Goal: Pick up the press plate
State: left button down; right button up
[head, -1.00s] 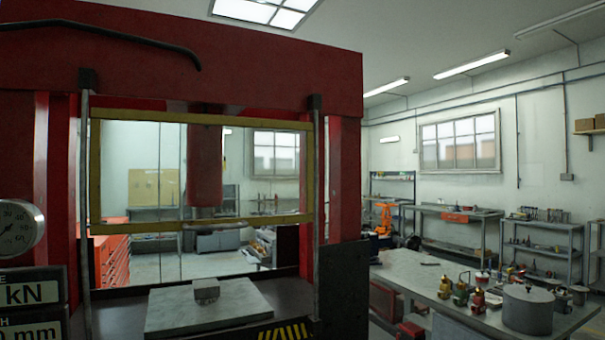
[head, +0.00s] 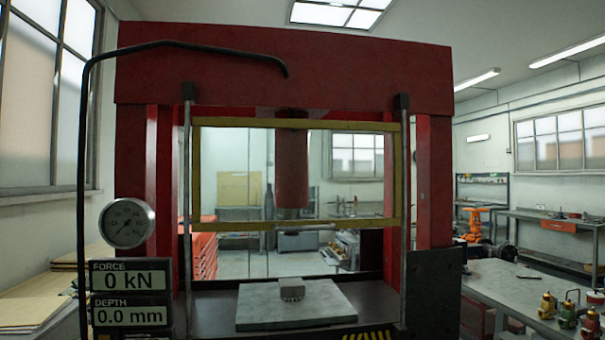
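The press plate looks to be the flat grey square slab (head: 325,303) on the dark bed of the red press (head: 290,68). A small grey metal block (head: 291,289) sits on top of the slab near its middle. The red ram (head: 291,170) hangs above them, with a clear gap between. A yellow-framed clear guard (head: 230,123) stands across the press opening, its lower bar well above the slab. Neither of my grippers is in view.
A grey bench (head: 520,285) with several small brass and red fittings stands at the right. Boards (head: 35,310) lie at far left.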

aim_at(294, 286)
jog(key=k, duration=0.5)
jog(key=u, duration=0.95)
jog(key=i, duration=0.85)
jog(key=z, duration=0.05)
